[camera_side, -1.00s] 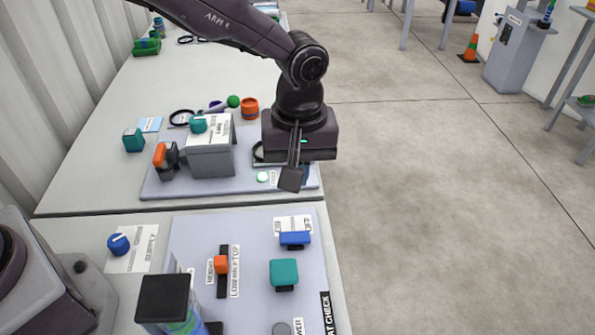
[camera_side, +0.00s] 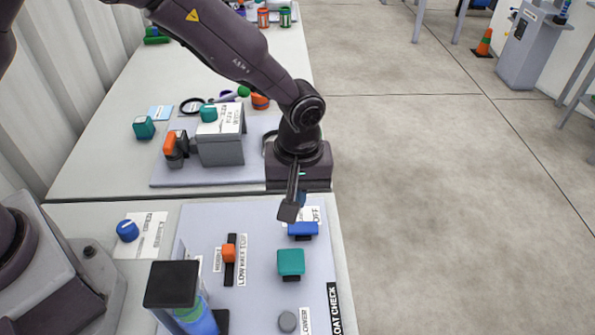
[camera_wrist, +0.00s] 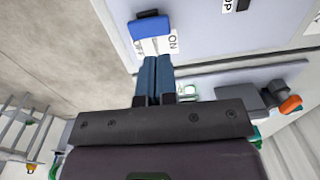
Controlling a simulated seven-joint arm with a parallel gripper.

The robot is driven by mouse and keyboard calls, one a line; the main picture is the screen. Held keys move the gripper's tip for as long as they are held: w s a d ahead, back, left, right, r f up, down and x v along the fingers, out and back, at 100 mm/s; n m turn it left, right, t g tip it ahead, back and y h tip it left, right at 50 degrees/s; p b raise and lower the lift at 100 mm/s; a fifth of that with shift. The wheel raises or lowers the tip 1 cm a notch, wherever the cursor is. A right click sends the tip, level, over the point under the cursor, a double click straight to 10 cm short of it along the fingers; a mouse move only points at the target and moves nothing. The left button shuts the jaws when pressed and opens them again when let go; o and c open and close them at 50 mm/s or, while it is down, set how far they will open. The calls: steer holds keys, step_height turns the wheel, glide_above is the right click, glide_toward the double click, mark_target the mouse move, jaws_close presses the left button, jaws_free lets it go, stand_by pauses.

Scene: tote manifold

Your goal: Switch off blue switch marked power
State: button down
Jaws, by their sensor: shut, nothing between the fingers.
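The blue switch (camera_side: 302,230) sits on the near grey panel, close to its right edge, in front of a white label that reads OFF on its visible part. In the wrist view the blue switch (camera_wrist: 150,28) lies just beyond my fingertips, and the label there shows ON. My gripper (camera_side: 289,212) is shut and empty, pointing down just behind the switch. In the wrist view my gripper (camera_wrist: 155,62) has its two fingers together, their tips at the label's edge.
A teal block-shaped control (camera_side: 291,262), an orange slider (camera_side: 229,253) and a grey button (camera_side: 288,321) share the panel. A dark-capped clear tube (camera_side: 172,284) stands at the front left. A blue knob (camera_side: 127,231) lies farther left. The far panel (camera_side: 180,180) carries a grey box.

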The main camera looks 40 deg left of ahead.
mark_target(303, 225)
step_height(303, 225, down, 6)
steer(key=shift+f, duration=0.25)
steer(key=shift+s+a+f, duration=0.15)
steer(key=shift+f, duration=0.2)
stand_by(0.4)
steer(key=shift+w+d+r, duration=0.3)
steer(key=shift+w+d, duration=0.3)
steer(key=shift+d, duration=0.05)
